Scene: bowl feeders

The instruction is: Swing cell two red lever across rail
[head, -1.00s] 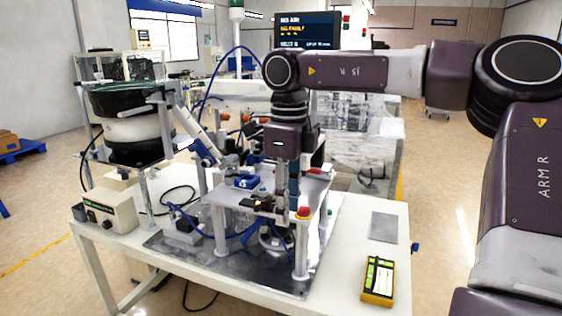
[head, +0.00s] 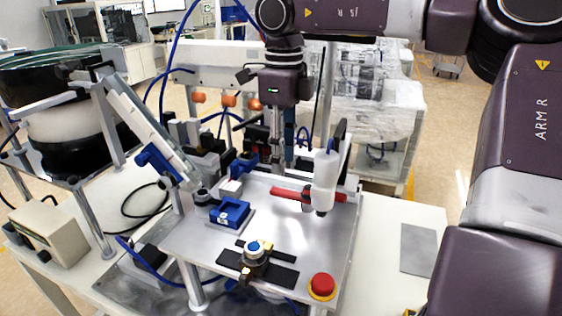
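A red lever (head: 288,193) lies roughly level across the back part of the metal plate (head: 305,240). A white upright cylinder (head: 326,172) stands in front of its middle and hides part of it; a red end shows to the right. My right gripper (head: 282,168) hangs pointing down behind the plate's rear edge, just above and behind the lever's left part in the picture. Its fingers are narrow and dark here, and I cannot tell the gap between them. Contact with the lever cannot be made out. My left gripper is out of view.
A blue block (head: 230,212) and a black fixture with a blue button (head: 254,249) sit on the plate. A red stop button (head: 322,285) is at its front right corner. A slanted chute (head: 150,130) runs down from the bowl feeder (head: 55,105) on the left.

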